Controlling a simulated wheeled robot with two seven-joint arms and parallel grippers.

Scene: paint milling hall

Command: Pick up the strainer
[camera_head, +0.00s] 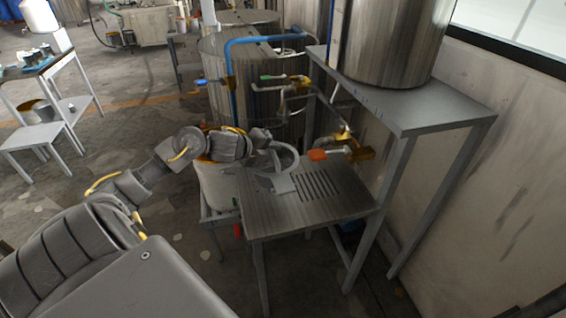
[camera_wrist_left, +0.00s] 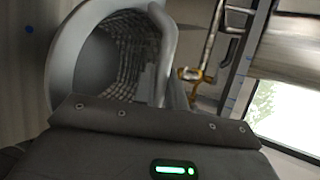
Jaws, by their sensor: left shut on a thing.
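The strainer (camera_head: 287,155) is a grey, curved, round-rimmed piece at the end of my left arm in the head view. In the left wrist view the strainer (camera_wrist_left: 100,60) fills the upper left, with a pale rim and a mesh wall inside. My left gripper (camera_head: 266,146) is shut on it, over the back left of the slotted metal table (camera_head: 315,210). The exact contact of the fingers is hidden. I cannot tell whether the strainer touches the table. My right gripper is not in view.
A valve with an orange handle (camera_head: 318,155) and pipes stand close to the right of the strainer. A tall stand (camera_head: 440,112) carries a large metal tank (camera_head: 395,40). A pale drum (camera_head: 216,188) is below my left wrist. Open floor lies left.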

